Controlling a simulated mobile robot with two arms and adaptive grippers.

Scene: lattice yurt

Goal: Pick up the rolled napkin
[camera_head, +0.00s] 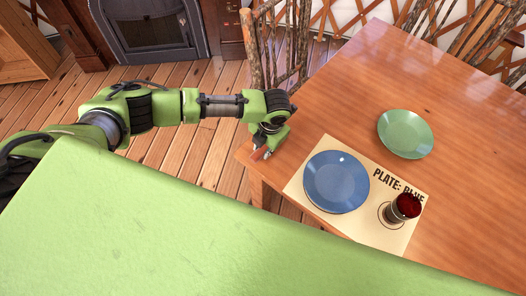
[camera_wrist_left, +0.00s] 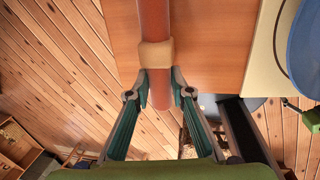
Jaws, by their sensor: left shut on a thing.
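The rolled napkin (camera_wrist_left: 156,45) is a reddish-brown roll with a tan band (camera_wrist_left: 156,55) around it, seen in the left wrist view. My left gripper (camera_wrist_left: 158,88) is shut on the roll near its lower end, just below the band, with one finger on each side. In the head view my left gripper (camera_head: 264,152) is at the table's left corner, left of the placemat. There the napkin is mostly hidden by the gripper. I cannot tell whether the napkin touches the table. My right gripper is not in view.
The wooden table (camera_head: 460,130) holds a beige placemat (camera_head: 375,239) with printed words, a blue plate (camera_head: 336,182), a dark red drink in a glass (camera_head: 402,208) and a green plate (camera_head: 405,134). A rustic chair (camera_head: 278,50) stands behind the left edge. The far table is clear.

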